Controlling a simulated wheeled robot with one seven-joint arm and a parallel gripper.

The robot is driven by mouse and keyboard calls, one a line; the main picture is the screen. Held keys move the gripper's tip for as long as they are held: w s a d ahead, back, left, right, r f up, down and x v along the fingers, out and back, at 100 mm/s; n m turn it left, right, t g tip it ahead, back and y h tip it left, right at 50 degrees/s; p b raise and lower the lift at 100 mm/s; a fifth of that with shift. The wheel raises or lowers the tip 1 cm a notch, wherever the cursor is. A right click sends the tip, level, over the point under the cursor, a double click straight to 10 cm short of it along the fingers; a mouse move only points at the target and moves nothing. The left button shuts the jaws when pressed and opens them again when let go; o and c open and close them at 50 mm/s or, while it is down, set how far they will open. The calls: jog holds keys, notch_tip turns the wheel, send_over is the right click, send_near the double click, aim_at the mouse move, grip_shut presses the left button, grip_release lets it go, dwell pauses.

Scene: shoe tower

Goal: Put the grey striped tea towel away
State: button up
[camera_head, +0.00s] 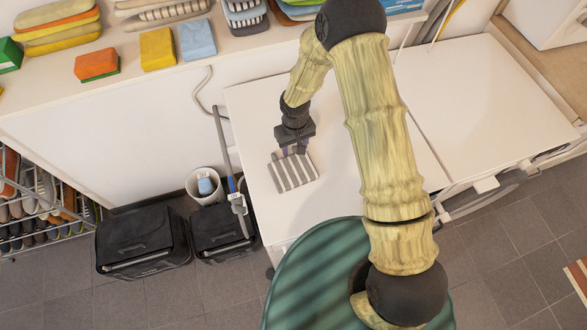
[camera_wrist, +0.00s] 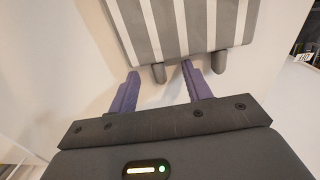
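The grey striped tea towel (camera_head: 293,174), grey with white stripes, lies folded on the white appliance top in the head view. In the wrist view the towel (camera_wrist: 185,25) fills the upper middle, and two short grey stubs show at its near edge. My gripper (camera_head: 296,150) is at the towel's far edge in the head view. In the wrist view its two purple fingers (camera_wrist: 158,68) are apart, with nothing visibly held between them. Their tips are close to the towel's near edge; I cannot tell whether they touch it.
A shelf along the back holds a striped folded stack (camera_head: 245,17), a grey stack (camera_head: 165,12), a yellow sponge (camera_head: 157,49), a blue one (camera_head: 197,38) and an orange one (camera_head: 96,64). Black bins (camera_head: 142,240) and a white bucket (camera_head: 206,186) stand left. The right appliance top (camera_head: 475,95) is clear.

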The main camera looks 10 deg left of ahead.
grip_shut()
jog(key=shift+r+p, duration=2)
jog(key=shift+r, duration=1)
